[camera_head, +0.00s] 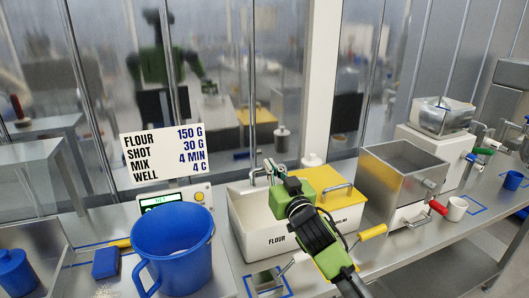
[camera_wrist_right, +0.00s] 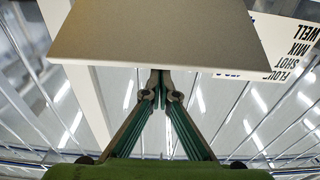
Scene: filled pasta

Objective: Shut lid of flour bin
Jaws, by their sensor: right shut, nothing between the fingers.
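The white flour bin (camera_head: 250,240) stands on the counter, with FLOUR on its front. My right arm and gripper cross in front of it and hide much of its top. My right gripper (camera_head: 272,168) is shut and empty, its fingertips at the bin's upper back edge near a small metal handle. In the right wrist view the shut fingertips (camera_wrist_right: 160,88) are at the edge of a broad tan panel (camera_wrist_right: 155,35); I cannot tell whether they touch it, or whether it is the lid. My left gripper is not in view.
A blue jug (camera_head: 172,252) and a scale display stand left of the bin, below a recipe sign (camera_head: 167,152). Glass panes rise behind the counter.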

